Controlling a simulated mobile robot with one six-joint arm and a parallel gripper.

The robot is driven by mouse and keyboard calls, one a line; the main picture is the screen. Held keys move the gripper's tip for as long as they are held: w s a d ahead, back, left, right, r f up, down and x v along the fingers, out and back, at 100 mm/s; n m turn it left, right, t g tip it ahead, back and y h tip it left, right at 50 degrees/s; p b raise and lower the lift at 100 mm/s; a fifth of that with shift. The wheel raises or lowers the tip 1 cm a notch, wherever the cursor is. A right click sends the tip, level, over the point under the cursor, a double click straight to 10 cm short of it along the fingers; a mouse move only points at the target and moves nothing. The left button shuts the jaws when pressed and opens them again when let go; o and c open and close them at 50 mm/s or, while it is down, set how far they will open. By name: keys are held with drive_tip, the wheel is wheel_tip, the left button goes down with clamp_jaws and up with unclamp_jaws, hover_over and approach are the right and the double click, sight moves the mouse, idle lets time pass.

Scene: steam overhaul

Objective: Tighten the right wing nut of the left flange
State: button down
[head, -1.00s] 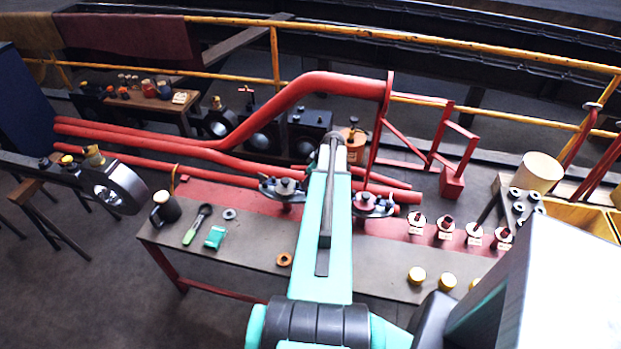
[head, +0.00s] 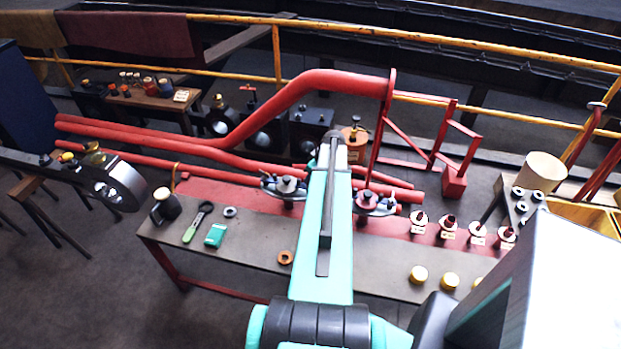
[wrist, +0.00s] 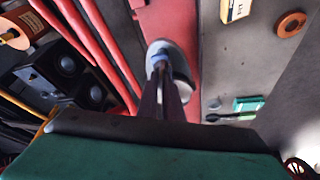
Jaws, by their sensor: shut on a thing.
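The left flange (head: 286,187) is a grey rounded fitting with a raised centre, on the red pipe line at the back of the bench, just left of my arm in the head view. It also shows in the wrist view (wrist: 181,88), partly behind my fingers. My gripper (wrist: 160,68) points at the flange's right end, its dark fingers close together. They are shut on the small blue right wing nut (wrist: 158,60), mostly hidden between the fingertips. In the head view my own arm hides the gripper. The right flange (head: 368,202) stands right of my arm.
Red pipes (head: 270,102) rise behind the flanges. Several labelled red-topped parts (head: 449,229) stand right.

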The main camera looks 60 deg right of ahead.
drive_tip(key=shift+a+f+m+h+b, duration=0.1)
drive_tip(key=shift+m+h+b, duration=0.4)
drive_tip(key=shift+m+b, duration=0.7)
drive_tip(key=m+g+h+b, duration=0.1)
drive_tip(key=m+b, duration=0.1)
drive_tip(key=m, duration=0.1)
drive_tip(key=shift+w+a+m, duration=0.1)
drive_tip(key=shift+a+m, duration=0.05)
drive_tip(key=shift+m, duration=0.25)
drive_tip(key=m+b, duration=0.1)
drive_tip(key=m, duration=0.1)
drive_tip(key=m+g+h+b, duration=0.1)
drive_tip(key=m, duration=0.1)
drive_tip(key=shift+w+a, duration=0.15)
drive_tip(key=shift+a, duration=0.05)
drive_tip(key=shift+w+m+g+h+b, duration=0.1)
drive_tip(key=shift+m+g+h+b, duration=0.4)
drive_tip(key=shift+m, duration=1.1)
drive_tip(key=c, duration=1.9)
unclamp_jaws()
drive_tip(key=shift+a, duration=0.1)
